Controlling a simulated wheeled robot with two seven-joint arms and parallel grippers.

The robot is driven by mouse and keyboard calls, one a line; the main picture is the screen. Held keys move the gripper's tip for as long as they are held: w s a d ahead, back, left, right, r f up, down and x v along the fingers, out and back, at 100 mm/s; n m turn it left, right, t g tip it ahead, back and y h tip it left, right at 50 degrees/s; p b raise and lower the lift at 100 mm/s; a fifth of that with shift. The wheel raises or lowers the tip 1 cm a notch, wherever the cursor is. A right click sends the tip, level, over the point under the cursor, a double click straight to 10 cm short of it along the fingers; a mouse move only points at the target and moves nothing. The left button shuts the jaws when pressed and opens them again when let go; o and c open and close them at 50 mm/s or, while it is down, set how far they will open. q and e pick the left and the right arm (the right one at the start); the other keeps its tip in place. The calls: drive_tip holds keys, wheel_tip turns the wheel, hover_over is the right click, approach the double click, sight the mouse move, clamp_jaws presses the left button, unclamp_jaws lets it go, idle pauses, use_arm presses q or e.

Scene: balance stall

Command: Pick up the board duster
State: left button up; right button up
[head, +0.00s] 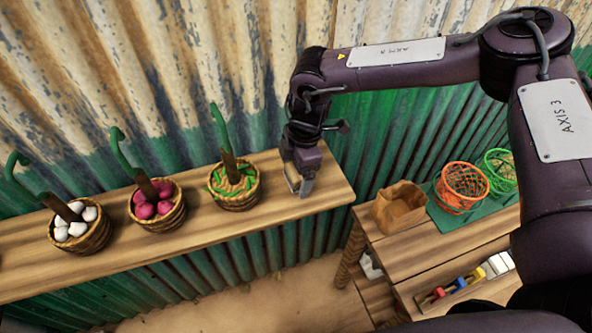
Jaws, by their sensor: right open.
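My right gripper (300,187) is open above the right part of the long wooden shelf (325,187), pointing down just right of the basket with green pods. I cannot make out a board duster for certain. The gripper covers a small patch of shelf, and I cannot tell whether something lies between its fingers. My left gripper is not in view.
Baskets with handles hold white (80,228), magenta (158,203) and green (234,185) produce on the shelf. A lower wooden bench at right carries a paper bag (400,207), an orange wire basket (461,187), a green one (499,165) and small coloured items (458,284).

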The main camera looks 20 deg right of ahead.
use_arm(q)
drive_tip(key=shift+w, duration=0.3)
use_arm(e)
drive_tip(key=c, duration=1.1)
drive_tip(key=shift+r, duration=0.15)
use_arm(q)
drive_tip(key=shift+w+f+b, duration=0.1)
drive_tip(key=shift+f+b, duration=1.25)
drive_tip(key=shift+b, duration=0.1)
use_arm(e)
drive_tip(key=shift+r, duration=9.85)
